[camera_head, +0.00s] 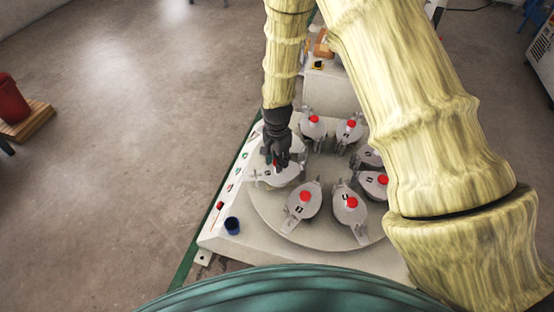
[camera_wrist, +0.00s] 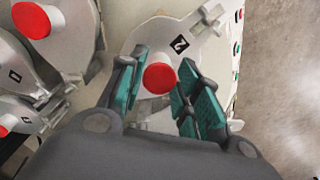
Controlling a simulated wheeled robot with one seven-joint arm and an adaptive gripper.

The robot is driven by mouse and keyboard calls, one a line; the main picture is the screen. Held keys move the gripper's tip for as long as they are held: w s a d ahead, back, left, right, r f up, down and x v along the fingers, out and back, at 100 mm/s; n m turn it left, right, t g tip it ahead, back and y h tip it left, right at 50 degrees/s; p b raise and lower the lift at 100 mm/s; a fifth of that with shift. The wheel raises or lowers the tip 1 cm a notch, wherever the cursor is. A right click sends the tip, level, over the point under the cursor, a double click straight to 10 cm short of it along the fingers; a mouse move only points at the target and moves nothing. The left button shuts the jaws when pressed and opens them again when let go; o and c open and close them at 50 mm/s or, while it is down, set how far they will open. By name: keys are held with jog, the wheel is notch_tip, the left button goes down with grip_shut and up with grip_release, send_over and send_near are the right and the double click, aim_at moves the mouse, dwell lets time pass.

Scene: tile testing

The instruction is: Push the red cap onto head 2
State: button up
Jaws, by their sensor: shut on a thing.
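Head 2 (camera_wrist: 200,35) is a grey metal head with a black "2" label, seen below my gripper in the wrist view. It also shows at the left of the round table in the head view (camera_head: 267,180). The red cap (camera_wrist: 159,78) is between the teal fingers of my gripper (camera_wrist: 158,85), over head 2. My gripper (camera_head: 277,163) is shut on the cap and points down at head 2. Whether the cap touches the head's top is hidden by the cap itself and the fingers.
Several other grey heads with red caps ring the round table (camera_head: 273,225), one of them near the front (camera_head: 304,208). Grey floor (camera_head: 110,170) is open at left.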

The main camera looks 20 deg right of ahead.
jog(key=shift+f+p, duration=0.45)
jog(key=shift+f, duration=0.25)
dwell(1.1)
jog(key=o, duration=1.2)
jog(key=shift+r, duration=0.1)
jog(key=shift+r+p, duration=3.15)
jog(key=shift+r, duration=0.3)
jog(key=shift+c, duration=0.2)
grip_shut()
